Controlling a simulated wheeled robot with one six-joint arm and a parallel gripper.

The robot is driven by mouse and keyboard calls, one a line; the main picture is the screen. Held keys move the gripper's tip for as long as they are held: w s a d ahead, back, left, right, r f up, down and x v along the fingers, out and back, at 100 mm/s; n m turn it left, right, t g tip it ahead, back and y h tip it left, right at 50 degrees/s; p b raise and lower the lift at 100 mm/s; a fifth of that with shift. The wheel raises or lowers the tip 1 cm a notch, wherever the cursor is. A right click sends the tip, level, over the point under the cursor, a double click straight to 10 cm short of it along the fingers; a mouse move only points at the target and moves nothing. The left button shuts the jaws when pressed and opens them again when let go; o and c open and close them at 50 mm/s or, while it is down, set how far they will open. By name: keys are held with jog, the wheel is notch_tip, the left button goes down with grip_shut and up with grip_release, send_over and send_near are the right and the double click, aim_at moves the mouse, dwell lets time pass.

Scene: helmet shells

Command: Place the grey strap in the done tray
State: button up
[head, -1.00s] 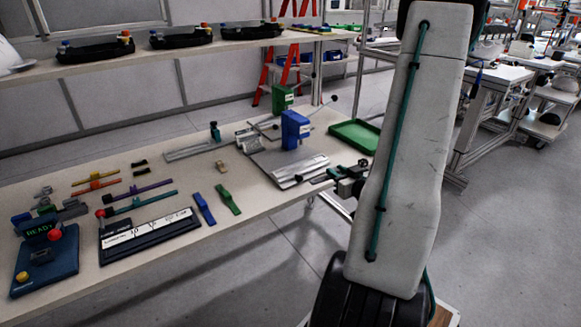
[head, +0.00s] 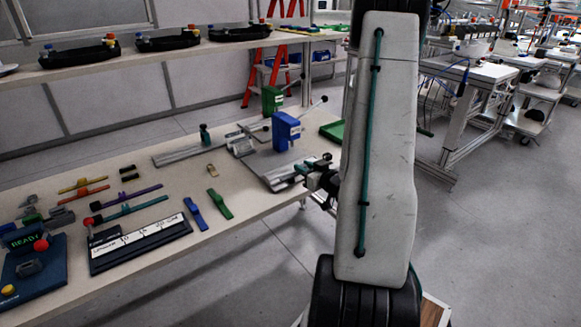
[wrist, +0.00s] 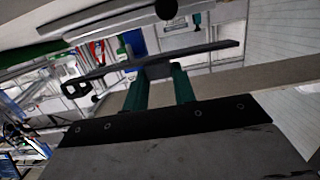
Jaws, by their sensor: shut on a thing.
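My gripper (wrist: 160,78) has teal fingers and is shut on the middle of the dark grey strap (wrist: 208,50) in the wrist view. The strap runs crosswise past both sides of the fingers and has a loop at its left end. In the head view my gripper (head: 308,171) is by the table's right edge, beside the blue press, and partly hidden by my arm. The strap is hard to make out there. A green tray (head: 330,131), perhaps the done tray, lies at the table's far right end, partly hidden behind my arm.
A blue press (head: 286,130) on a metal plate stands left of my gripper, with a green block (head: 271,100) behind it. Blue (head: 195,210) and green (head: 222,202) straps lie on the table. A black-framed board (head: 140,243) and a READY panel (head: 35,262) are at left.

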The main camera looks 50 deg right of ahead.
send_over(291, 170)
jog(key=s, duration=0.2)
jog(key=shift+w+a+f, duration=0.25)
jog(key=shift+f, duration=0.05)
jog(key=shift+w+d+f, duration=0.2)
jog(key=shift+w+f, duration=0.35)
jog(key=shift+w, duration=0.3)
jog(key=shift+f, duration=1.1)
jog(key=shift+f, duration=0.1)
jog(key=o, duration=0.9)
jog(key=shift+o, duration=0.2)
jog(key=shift+f, duration=0.1)
